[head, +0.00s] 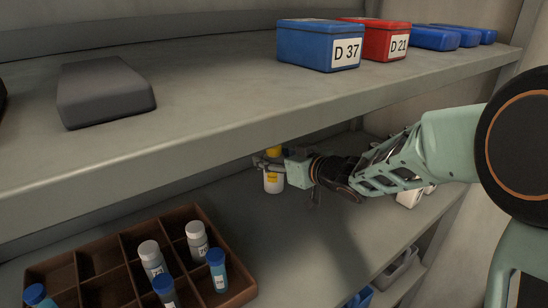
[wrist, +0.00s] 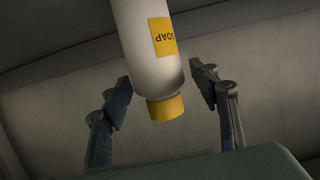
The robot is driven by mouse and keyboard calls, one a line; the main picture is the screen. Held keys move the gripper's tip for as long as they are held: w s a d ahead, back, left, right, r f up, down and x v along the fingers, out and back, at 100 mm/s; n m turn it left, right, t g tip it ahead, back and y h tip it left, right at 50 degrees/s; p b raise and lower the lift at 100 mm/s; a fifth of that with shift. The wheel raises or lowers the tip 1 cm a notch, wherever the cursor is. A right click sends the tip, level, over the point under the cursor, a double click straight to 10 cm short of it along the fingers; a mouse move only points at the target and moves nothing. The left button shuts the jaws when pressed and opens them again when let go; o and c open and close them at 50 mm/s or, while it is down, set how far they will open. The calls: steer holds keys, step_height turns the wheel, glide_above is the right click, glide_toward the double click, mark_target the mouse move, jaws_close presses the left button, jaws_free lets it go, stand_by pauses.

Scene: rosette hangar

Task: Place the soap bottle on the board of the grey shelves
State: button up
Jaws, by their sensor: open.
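The soap bottle (head: 273,182) is white with a yellow cap and a yellow label. In the head view it appears to stand upright on the lower board (head: 325,225) of the grey shelves, towards the back. My gripper (head: 264,163) is at the bottle, at about the height of its upper part. In the wrist view the bottle (wrist: 152,50) shows cap-down, between the two spread fingers of my gripper (wrist: 158,88), with a gap visible on each side. The bottle's base is outside the wrist view.
The upper board (head: 210,85) hangs close above my arm, with a dark grey case (head: 105,92), a blue box (head: 318,44) and a red box (head: 380,38) on it. A brown divided tray (head: 110,262) with several small bottles stands at the lower left.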

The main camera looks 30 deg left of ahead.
steer(key=shift+r, duration=0.25)
steer(key=p+v, duration=0.1)
steer(key=v, duration=1.1)
steer(key=shift+p, duration=0.4)
steer(key=shift+f, duration=0.1)
